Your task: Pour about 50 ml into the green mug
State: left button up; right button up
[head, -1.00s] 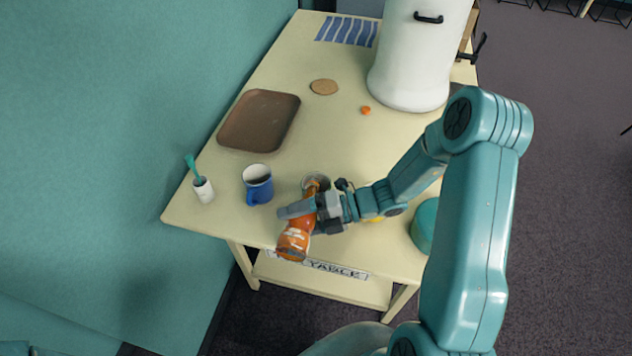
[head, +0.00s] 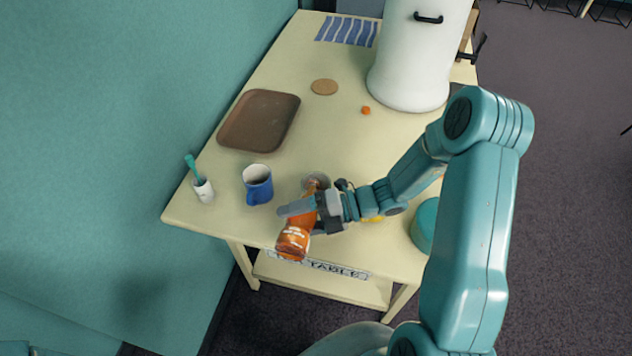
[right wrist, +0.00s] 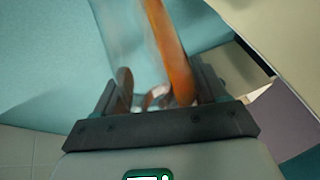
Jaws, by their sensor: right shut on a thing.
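My right gripper (head: 308,213) is shut on an orange bottle (head: 292,243), held tilted over the table's front edge. The bottle's wide base points toward me and its neck points away, at the rim of a cup (head: 318,180). The bottle and gripper hide most of that cup, so I cannot tell its colour or whether it is the green mug. In the right wrist view the bottle (right wrist: 168,50) is a blurred, partly clear shape with an orange band between the fingers (right wrist: 158,95). I cannot make out a stream. My left gripper is not in view.
A blue mug (head: 259,188) stands just left of the bottle, and a white cup with a teal utensil (head: 203,190) farther left. A brown tray (head: 240,142), a round coaster (head: 324,87) and a large white container (head: 412,60) stand behind. A teal round object (head: 425,226) is at right.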

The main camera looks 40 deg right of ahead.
jog(key=shift+r, duration=0.2)
dwell(0.7)
jog(key=shift+s+f+n, duration=0.15)
jog(key=shift+f+n, duration=0.15)
jog(key=shift+f, duration=0.45)
jog(key=f+n+h+b, duration=0.1)
jog(key=b, duration=0.2)
jog(key=shift+f+b, duration=0.1)
jog(key=shift+b, duration=0.3)
jog(key=shift+a+r+n+h, duration=0.2)
jog(key=shift+r+n+h, duration=0.1)
jog(key=shift+f+b, duration=0.45)
jog(key=shift+b, duration=0.25)
jog(key=shift+s, duration=0.1)
jog(key=shift+r, duration=0.15)
